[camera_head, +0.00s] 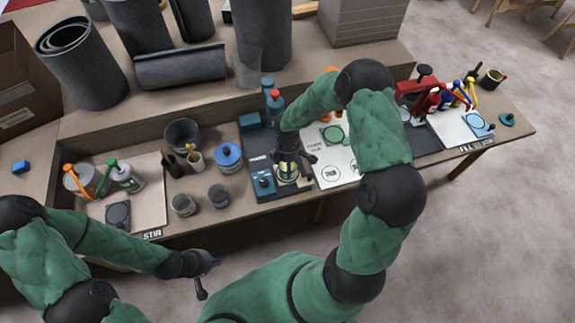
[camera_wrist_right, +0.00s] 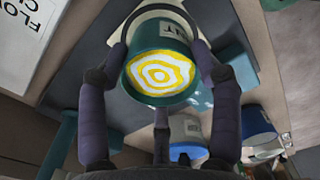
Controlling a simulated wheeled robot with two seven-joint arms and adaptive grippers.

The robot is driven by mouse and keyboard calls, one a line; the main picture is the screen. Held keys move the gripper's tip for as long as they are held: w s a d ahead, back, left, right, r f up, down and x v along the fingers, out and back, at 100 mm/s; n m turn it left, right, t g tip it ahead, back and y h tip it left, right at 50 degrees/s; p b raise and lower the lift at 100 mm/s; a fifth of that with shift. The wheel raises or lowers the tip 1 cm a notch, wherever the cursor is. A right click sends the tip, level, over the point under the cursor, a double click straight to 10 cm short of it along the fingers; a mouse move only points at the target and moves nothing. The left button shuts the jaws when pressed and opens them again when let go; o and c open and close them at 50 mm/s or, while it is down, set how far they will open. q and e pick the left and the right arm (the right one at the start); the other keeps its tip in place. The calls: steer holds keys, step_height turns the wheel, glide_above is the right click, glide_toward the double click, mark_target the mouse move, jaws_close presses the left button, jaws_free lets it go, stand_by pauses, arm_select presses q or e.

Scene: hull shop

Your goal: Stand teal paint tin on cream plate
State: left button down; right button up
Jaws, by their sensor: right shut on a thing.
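The teal paint tin (camera_wrist_right: 160,75), with a yellow-and-white ringed top, is between the fingers of my right gripper (camera_wrist_right: 165,65) in the right wrist view. The gripper is shut on it. The cream plate (camera_wrist_right: 122,30) shows as a pale edge behind the tin; the tin hides most of it, and I cannot tell whether they touch. In the head view my right gripper (camera_head: 287,163) is over the dark teal device at the bench's front middle, and covers much of the tin. My left gripper (camera_head: 205,275) is empty, with fingers apart, in front of the bench.
A blue-lidded tin (camera_head: 228,157) and two grey cups (camera_head: 184,205) stand left of the device. A red-capped teal bottle (camera_head: 274,103) is behind it. A white board (camera_head: 340,172) lies to the right. Grey rolls (camera_head: 180,66) fill the back shelf.

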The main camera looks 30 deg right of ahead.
steer(key=shift+r, duration=0.15)
steer(key=o, duration=1.7)
steer(key=shift+f, duration=0.2)
steer(key=shift+c, duration=0.2)
step_height(320, 180, up, 12)
steer(key=p, duration=0.5)
steer(key=s+a+f+m+y, duration=0.4)
steer(key=s+a+f+m, duration=1)
steer(key=s+a, duration=0.3)
steer(key=shift+a+m, duration=0.55)
steer(key=shift+m, duration=0.35)
